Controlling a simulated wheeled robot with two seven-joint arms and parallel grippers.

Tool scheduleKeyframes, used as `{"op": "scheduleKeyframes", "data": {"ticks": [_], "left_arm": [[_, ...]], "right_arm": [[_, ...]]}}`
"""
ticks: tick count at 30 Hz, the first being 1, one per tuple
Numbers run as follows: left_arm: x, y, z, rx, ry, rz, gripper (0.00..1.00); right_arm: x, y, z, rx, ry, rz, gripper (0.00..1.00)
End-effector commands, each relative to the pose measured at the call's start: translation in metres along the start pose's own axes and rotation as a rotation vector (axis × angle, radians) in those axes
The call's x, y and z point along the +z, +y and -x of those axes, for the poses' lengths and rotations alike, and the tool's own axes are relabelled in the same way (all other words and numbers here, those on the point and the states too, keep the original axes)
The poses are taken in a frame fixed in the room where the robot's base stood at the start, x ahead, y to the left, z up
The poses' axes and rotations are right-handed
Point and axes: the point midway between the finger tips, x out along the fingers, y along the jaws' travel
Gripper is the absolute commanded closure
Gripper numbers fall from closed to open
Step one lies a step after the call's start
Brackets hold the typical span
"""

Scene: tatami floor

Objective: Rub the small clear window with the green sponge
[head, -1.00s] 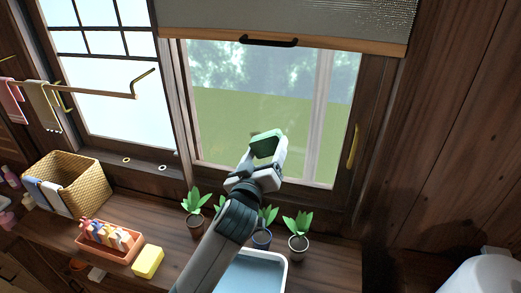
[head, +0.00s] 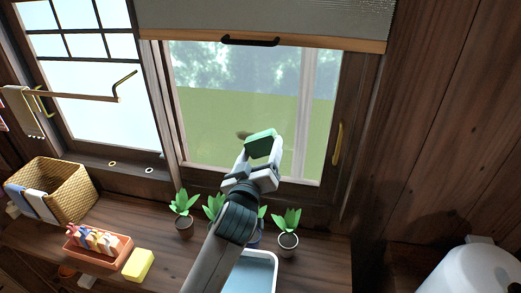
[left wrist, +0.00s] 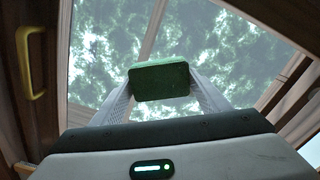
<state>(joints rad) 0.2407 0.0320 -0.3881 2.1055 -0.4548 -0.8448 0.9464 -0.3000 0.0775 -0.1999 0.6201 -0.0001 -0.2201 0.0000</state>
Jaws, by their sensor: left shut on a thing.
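The small clear window (head: 225,105) stands behind the shelf in the head view, with a partly lowered blind over its top. My left gripper (head: 261,158) is shut on the green sponge (head: 261,143) in front of the lower part of the pane. A brownish smudge (head: 243,134) shows just left of the sponge. In the left wrist view the sponge (left wrist: 160,81) sits between the two fingers, with the pane (left wrist: 215,50) beyond it. I cannot tell whether the sponge touches the glass. My right gripper is in neither view.
Several potted plants (head: 288,232) stand on the shelf (head: 190,262) below the window. A blue tray (head: 273,257), a yellow sponge (head: 138,264), an orange box (head: 122,249) and a wicker basket (head: 75,186) stand there too. A yellow handle (head: 338,143) is on the right frame.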

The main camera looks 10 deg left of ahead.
Motion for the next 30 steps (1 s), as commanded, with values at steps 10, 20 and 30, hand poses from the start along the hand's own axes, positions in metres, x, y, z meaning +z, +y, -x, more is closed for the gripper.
{"op": "scheduleKeyframes", "data": {"ticks": [10, 20, 30], "left_arm": [[-0.006, -0.009, -0.001, -0.002, 0.002, -0.002, 0.49], [-0.018, -0.031, -0.003, -0.004, 0.002, -0.003, 0.49], [-0.020, -0.036, -0.004, -0.004, 0.003, -0.002, 0.49]], "right_arm": [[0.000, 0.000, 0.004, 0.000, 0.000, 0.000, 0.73], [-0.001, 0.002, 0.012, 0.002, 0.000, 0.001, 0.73], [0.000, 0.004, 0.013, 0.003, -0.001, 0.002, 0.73]]}}
